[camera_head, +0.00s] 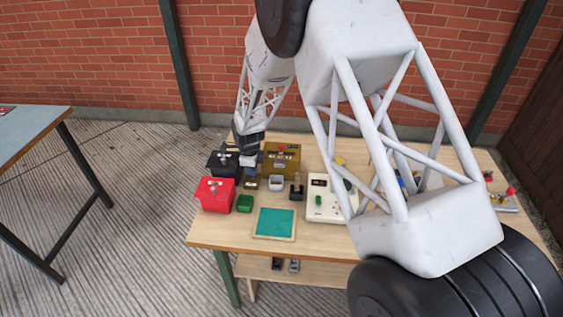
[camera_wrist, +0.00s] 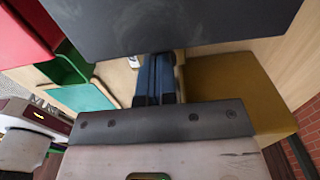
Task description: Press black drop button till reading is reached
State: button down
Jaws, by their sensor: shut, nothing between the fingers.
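A black box (camera_head: 217,160) stands at the back left of the wooden table, behind a red box (camera_head: 213,196). In the wrist view the black box (camera_wrist: 180,22) fills the top as a dark smudged face. My gripper (camera_head: 250,172) is beside the black box, on its right. Its blue-grey fingers (camera_wrist: 155,62) are together with nothing between them, and their tips meet the edge of the black face in the picture. I cannot tell whether they touch it. I cannot make out the black drop button. A cream device (camera_head: 325,211) with a small dark display stands right of centre; its reading is illegible.
A gold box (camera_head: 287,163) stands close on the gripper's right; it also shows in the wrist view (camera_wrist: 225,85). A green bin (camera_head: 245,203), a grey cup (camera_head: 276,183) and a teal mat (camera_head: 274,223) lie in front. My arm hides much of the table's right side.

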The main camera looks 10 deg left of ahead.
jog(key=shift+r, duration=2.95)
notch_tip(320, 180, up, 4)
jog(key=shift+f, duration=0.2)
jog(key=shift+f, duration=0.15)
jog(key=shift+f, duration=3.15)
